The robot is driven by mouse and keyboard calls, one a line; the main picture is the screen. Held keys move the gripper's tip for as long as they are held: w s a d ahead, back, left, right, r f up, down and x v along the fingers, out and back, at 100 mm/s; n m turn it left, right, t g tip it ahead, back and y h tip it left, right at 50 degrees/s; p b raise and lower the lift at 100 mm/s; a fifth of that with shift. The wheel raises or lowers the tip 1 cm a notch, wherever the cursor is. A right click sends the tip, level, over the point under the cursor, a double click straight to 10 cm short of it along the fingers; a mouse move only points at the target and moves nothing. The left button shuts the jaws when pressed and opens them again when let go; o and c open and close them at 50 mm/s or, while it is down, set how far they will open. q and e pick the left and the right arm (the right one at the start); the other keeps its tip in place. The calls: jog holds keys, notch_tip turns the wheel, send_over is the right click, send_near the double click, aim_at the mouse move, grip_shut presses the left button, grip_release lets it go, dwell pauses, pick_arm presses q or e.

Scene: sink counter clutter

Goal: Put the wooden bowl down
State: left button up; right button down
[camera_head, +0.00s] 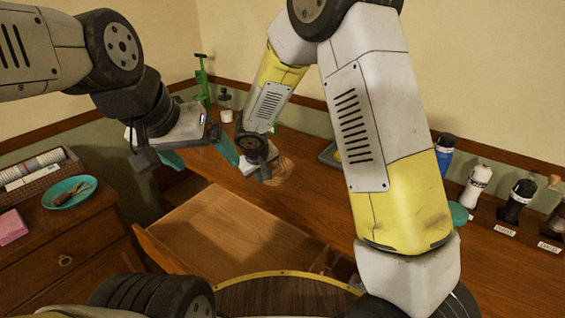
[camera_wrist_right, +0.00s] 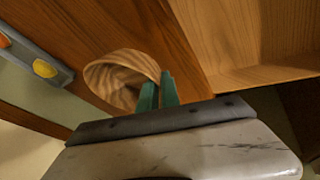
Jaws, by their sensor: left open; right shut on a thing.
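The wooden bowl (camera_head: 284,172) has striped brown grain and is partly hidden behind my right gripper (camera_head: 264,172) in the head view. In the right wrist view, the two teal fingers of that gripper (camera_wrist_right: 158,92) are shut on the rim of the bowl (camera_wrist_right: 108,82). The bowl looks tilted, with its opening partly toward the wrist camera. It is over the brown wooden counter (camera_head: 315,205); I cannot tell whether it touches it. My left gripper (camera_head: 200,157) is open and empty, left of the bowl, its teal fingers spread apart.
An open drawer (camera_head: 210,225) juts out in front of the counter, below the bowl. A grey tray (camera_head: 328,154) lies behind my right arm. Several bottles, including a blue one (camera_head: 445,150), stand at the right. A teal plate (camera_head: 69,192) lies on the left cabinet.

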aim_at(277, 171)
jog(key=w+d, duration=0.1)
jog(key=w, duration=0.1)
jog(key=w+d, duration=0.3)
jog(key=w, duration=0.1)
jog(key=shift+d+f, duration=0.25)
jog(key=shift+f, duration=0.1)
jog(key=shift+w+d, duration=0.35)
jog(key=shift+a+f, duration=0.1)
jog(key=shift+f, duration=1.65)
jog(key=shift+s+f, duration=0.1)
jog(key=c, duration=1.6)
grip_release()
jog(key=shift+o, duration=0.2)
